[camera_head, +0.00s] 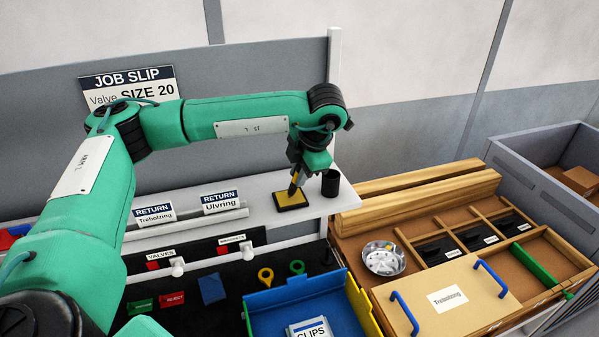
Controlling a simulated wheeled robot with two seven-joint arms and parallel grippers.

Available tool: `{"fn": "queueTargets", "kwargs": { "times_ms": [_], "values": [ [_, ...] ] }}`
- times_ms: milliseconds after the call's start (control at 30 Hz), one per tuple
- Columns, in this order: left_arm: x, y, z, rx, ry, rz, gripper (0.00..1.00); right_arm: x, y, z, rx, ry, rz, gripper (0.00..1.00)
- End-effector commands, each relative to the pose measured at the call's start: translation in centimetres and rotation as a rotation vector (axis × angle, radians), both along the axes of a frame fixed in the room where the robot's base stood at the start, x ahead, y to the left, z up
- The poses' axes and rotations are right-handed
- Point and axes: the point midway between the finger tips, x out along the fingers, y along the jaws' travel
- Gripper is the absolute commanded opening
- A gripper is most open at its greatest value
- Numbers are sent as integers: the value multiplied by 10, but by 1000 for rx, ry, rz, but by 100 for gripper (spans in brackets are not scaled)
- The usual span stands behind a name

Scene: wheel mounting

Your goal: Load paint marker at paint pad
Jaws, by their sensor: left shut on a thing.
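The paint pad (291,199) is a small black-framed square with a yellow face, lying on the white shelf. My left gripper (299,174) is above the pad, pointing down. It is shut on the paint marker (294,188), a slim dark and yellow piece. The marker's lower end is at the pad's upper part; I cannot tell whether it touches. Much of the marker is hidden by the fingers. A black cup (331,183) stands on the shelf just right of the pad. My right gripper is not in view.
Two return signs (221,202) stand on the shelf left of the pad. Below are a blue bin (345,318) with a clips box, and hooks and coloured tags on a dark panel. At right is a wooden tray (424,203) with a metal dish (383,258). A grey crate (520,161) stands far right.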

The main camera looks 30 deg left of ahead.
Motion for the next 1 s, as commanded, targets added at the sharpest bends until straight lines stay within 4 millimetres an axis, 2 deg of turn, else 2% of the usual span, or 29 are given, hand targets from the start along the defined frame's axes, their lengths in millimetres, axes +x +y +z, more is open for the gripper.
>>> {"fn": "queueTargets", "kwargs": {
  "times_ms": [267,1000],
  "values": [
    [0,0,6,0,2,0,0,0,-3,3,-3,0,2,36],
    [0,0,66,0,0,-1,0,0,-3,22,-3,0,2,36]
  ]
}}
